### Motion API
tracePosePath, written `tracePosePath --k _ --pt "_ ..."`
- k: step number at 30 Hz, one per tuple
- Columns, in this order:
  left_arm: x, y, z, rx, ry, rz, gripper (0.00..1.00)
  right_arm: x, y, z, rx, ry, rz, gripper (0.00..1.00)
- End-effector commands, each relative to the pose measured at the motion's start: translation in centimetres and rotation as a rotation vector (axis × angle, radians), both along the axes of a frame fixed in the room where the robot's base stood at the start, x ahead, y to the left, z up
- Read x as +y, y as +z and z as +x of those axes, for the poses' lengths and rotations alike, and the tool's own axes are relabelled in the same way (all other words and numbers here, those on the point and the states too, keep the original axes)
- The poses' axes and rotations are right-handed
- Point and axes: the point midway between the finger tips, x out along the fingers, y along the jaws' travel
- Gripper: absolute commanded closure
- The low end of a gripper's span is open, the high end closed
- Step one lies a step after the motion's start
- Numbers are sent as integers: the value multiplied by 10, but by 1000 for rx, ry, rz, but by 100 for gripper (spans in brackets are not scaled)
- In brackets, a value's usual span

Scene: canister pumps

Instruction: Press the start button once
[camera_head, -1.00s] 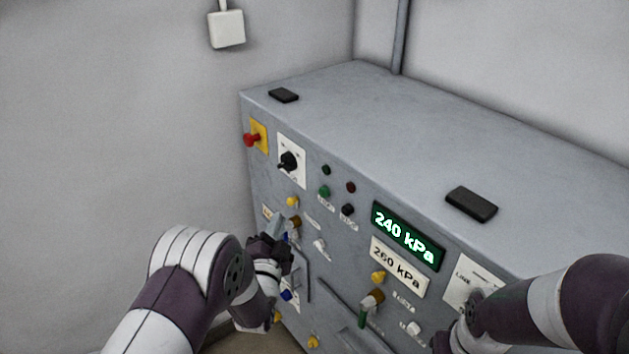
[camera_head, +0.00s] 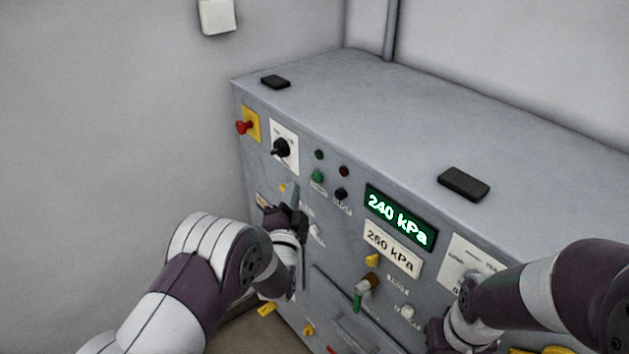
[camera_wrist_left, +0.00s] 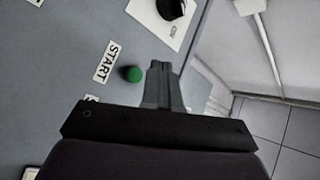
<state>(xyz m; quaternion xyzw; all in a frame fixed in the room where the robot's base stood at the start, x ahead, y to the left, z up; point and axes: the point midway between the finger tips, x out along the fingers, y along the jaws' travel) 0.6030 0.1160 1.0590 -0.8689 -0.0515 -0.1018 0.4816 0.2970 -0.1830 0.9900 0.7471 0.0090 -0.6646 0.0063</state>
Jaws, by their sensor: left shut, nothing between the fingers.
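The green start button (camera_head: 317,176) is on the grey panel front, under a small dark green lamp. In the left wrist view the green button (camera_wrist_left: 132,74) sits beside its START label (camera_wrist_left: 106,62). My left gripper (camera_head: 289,189) is in front of the panel, below and left of the button. Its fingers (camera_wrist_left: 161,66) are shut and empty, with their tips just right of the button in the wrist view; I see no contact. My right gripper (camera_head: 437,333) is low at the right, its fingers not clearly visible.
A black button (camera_head: 341,194) is right of the start button. A black rotary knob (camera_head: 281,148) and a red emergency button (camera_head: 244,127) are to the left. A green display (camera_head: 400,215) reads 240 kPa; a plate (camera_head: 391,253) below reads 260 kPa.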

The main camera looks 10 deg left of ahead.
Motion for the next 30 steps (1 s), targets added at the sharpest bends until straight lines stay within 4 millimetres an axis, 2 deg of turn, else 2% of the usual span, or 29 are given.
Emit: tracePosePath --k 3,9,30 --pt "-10 -3 10 -1 1 1 100 0 -10 0 0 0 0 50" --pt "-19 -1 19 1 1 0 100 0 -14 0 0 0 0 50" --pt "-20 0 20 1 0 0 100 0 -14 0 0 0 0 50"
